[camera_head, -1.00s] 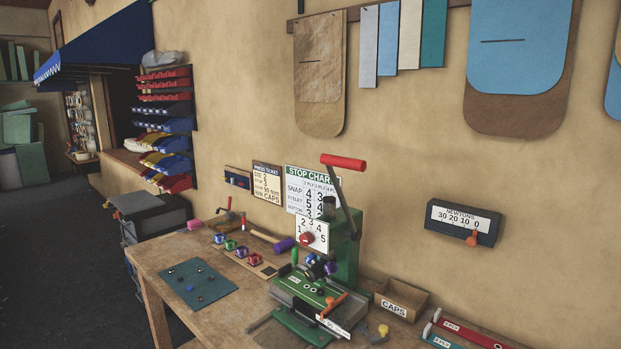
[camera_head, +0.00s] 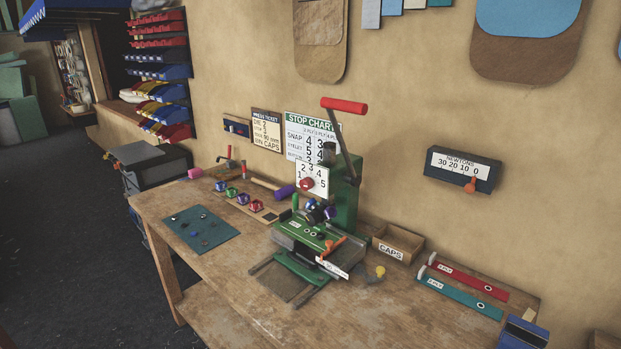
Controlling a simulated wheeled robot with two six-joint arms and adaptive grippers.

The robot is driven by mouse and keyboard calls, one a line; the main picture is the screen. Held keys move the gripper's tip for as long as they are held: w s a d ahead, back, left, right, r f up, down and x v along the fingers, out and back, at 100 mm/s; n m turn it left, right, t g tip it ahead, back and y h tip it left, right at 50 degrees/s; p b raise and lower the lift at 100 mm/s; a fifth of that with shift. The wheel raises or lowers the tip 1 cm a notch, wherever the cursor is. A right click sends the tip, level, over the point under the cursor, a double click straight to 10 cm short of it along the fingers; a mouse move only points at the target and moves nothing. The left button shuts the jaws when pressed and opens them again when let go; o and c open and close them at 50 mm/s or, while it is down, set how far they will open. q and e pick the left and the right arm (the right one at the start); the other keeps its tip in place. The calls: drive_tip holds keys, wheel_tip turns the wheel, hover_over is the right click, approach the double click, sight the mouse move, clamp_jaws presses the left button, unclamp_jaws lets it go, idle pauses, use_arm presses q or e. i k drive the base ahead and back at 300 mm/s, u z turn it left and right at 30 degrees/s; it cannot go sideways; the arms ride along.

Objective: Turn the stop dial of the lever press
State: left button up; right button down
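The green lever press (camera_head: 344,196) stands on the workbench against the wall. Its lever rises to a red handle (camera_head: 344,105) at the top. The stop dial (camera_head: 306,183) is a small red knob on a white number plate (camera_head: 318,180) on the press front, with digits 1 to 5 around it. The knob's pointer direction is too small to tell. Behind the press hangs a stop chart (camera_head: 302,138), partly hidden by the lever, and left of it a press ticket (camera_head: 266,132). Neither of my grippers is in view.
On the workbench (camera_head: 236,292) lie a teal mat (camera_head: 187,240) with small parts, several coloured dies, a caps box (camera_head: 398,243) and red and teal strips (camera_head: 462,298). A newtons gauge (camera_head: 462,170) hangs at right. The bench's front left is clear.

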sight(305, 184)
drive_tip(key=z, duration=2.25)
drive_tip(key=k, duration=0.4)
drive_tip(key=u, duration=1.1)
